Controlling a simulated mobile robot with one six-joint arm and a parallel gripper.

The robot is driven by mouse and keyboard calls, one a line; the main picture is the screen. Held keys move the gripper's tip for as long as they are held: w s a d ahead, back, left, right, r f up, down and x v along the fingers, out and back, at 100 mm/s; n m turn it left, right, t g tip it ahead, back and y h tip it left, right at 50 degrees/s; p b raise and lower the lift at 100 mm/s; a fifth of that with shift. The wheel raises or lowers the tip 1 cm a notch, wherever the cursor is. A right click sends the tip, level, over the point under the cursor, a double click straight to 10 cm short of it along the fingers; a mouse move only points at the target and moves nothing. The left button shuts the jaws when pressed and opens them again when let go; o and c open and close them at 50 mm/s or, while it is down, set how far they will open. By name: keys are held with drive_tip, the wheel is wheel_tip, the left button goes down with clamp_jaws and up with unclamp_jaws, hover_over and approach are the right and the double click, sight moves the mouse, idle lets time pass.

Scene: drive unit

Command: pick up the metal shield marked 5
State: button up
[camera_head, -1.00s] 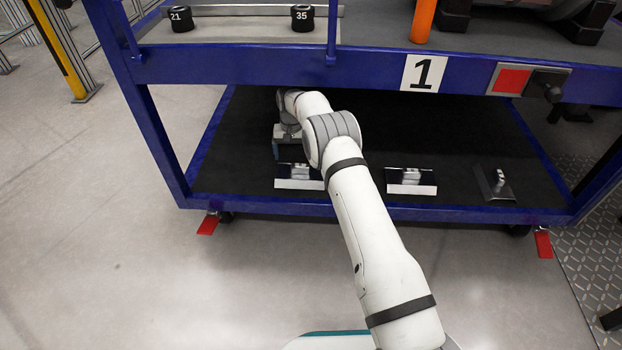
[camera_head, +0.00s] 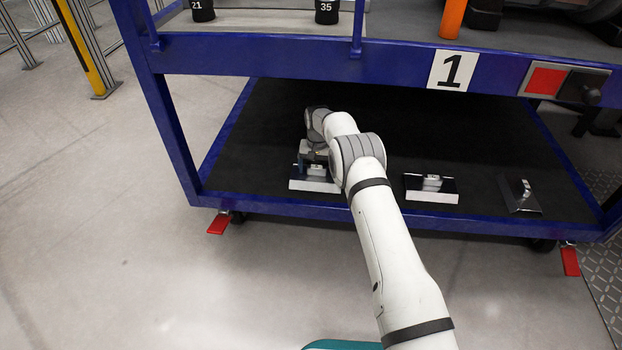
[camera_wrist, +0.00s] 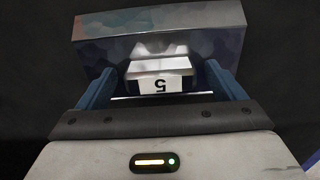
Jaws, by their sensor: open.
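The metal shield marked 5 (camera_wrist: 204,26) fills the upper middle of the wrist view. Its label, a black 5 on white, appears upside down on a raised block (camera_wrist: 160,82). My gripper (camera_wrist: 160,88) is open, with one blue finger on each side of that block; I cannot tell whether they touch it. In the head view the shield (camera_head: 312,184) lies on the lower shelf of the blue cart, left of centre. My gripper (camera_head: 312,160) is over it there, partly hidden by my arm.
Two more metal shields, one in the middle (camera_head: 432,195) and one at right (camera_head: 520,196), lie on the dark lower shelf (camera_head: 400,140). The cart's blue upper deck edge (camera_head: 290,68) passes above my arm. Black weights marked 21 (camera_head: 202,12) and 35 (camera_head: 326,12) stand on top.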

drive_tip(key=shift+r, duration=0.1)
drive_tip(key=c, duration=1.2)
